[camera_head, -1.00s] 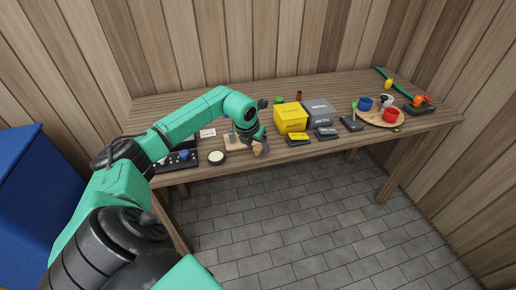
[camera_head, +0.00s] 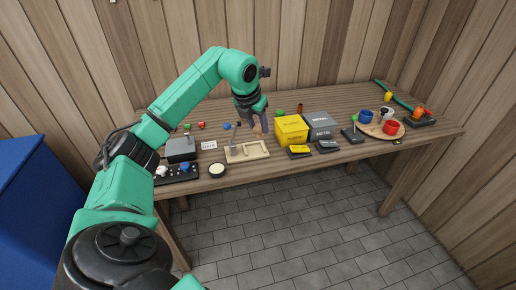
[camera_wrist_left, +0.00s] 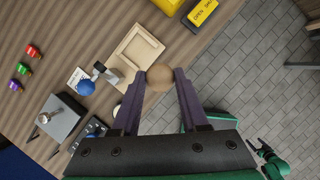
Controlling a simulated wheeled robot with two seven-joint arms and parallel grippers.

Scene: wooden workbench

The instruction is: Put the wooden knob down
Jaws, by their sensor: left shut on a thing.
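The wooden knob (camera_wrist_left: 160,77) is a light-brown ball between the fingertips of my left gripper (camera_wrist_left: 162,84) in the left wrist view. In the head view the left gripper (camera_head: 256,122) points down with the knob (camera_head: 257,128) at its tips, above the bench behind the yellow box's left side. The gripper is shut on the knob. A pale wooden board with a slot (camera_head: 247,151) lies just below and left of it; it also shows in the left wrist view (camera_wrist_left: 132,55). My right gripper (camera_wrist_left: 268,153) is small at the lower right of the wrist view.
A yellow box (camera_head: 291,131) and a grey metal box (camera_head: 319,125) stand right of the gripper. A round white-topped dish (camera_head: 217,170) sits near the front edge. A grey box with a lever (camera_head: 180,149) stands left. A round board (camera_head: 380,128) with cups is at the right.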

